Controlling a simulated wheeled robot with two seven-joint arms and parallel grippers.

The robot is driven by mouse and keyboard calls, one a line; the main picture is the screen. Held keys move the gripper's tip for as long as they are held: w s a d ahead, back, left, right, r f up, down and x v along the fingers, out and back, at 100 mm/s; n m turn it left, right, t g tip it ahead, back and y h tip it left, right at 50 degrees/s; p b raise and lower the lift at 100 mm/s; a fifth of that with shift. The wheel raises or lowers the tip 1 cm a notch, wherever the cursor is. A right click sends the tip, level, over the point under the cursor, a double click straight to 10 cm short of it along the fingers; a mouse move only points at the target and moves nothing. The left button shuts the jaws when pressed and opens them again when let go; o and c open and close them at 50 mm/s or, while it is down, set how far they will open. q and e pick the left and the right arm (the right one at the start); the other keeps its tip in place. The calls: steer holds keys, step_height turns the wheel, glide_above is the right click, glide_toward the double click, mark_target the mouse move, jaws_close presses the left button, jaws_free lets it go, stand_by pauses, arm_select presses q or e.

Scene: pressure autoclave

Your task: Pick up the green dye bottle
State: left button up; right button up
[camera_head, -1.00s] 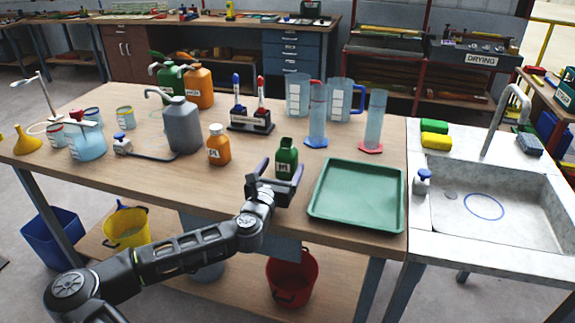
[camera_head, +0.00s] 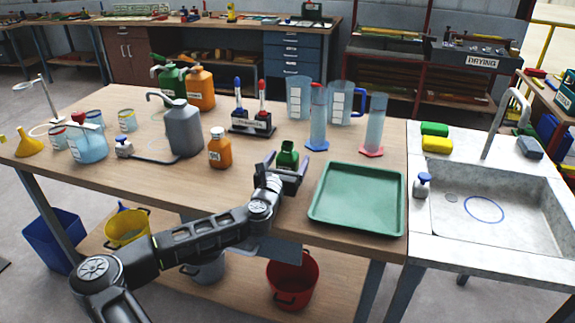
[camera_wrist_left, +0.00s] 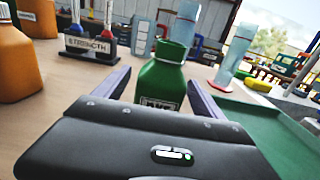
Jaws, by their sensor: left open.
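The green dye bottle (camera_head: 287,157) stands upright on the wooden table, left of the green tray. It also shows in the left wrist view (camera_wrist_left: 162,80), straight ahead, with a label partly hidden by the gripper body. My left gripper (camera_head: 284,165) is open, with one finger on each side of the bottle. In the left wrist view the fingers (camera_wrist_left: 160,88) flank the bottle with a gap visible on both sides. My right gripper is not in view.
The green tray (camera_head: 357,222) lies close to the right of the gripper. An orange bottle (camera_head: 220,150) stands to the left. A rack with red and blue items (camera_head: 252,128) and tall cylinders (camera_head: 318,125) stand behind. The sink (camera_head: 500,205) is further right.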

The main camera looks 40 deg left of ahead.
arm_select(q)
steer(key=shift+x, duration=1.25)
steer(key=shift+c, duration=0.2)
jaws_close()
steer(key=shift+r, duration=0.15)
step_height(320, 180, up, 10)
steer(key=shift+f+p, duration=0.1)
steer(key=shift+p, duration=0.2)
stand_by(0.7)
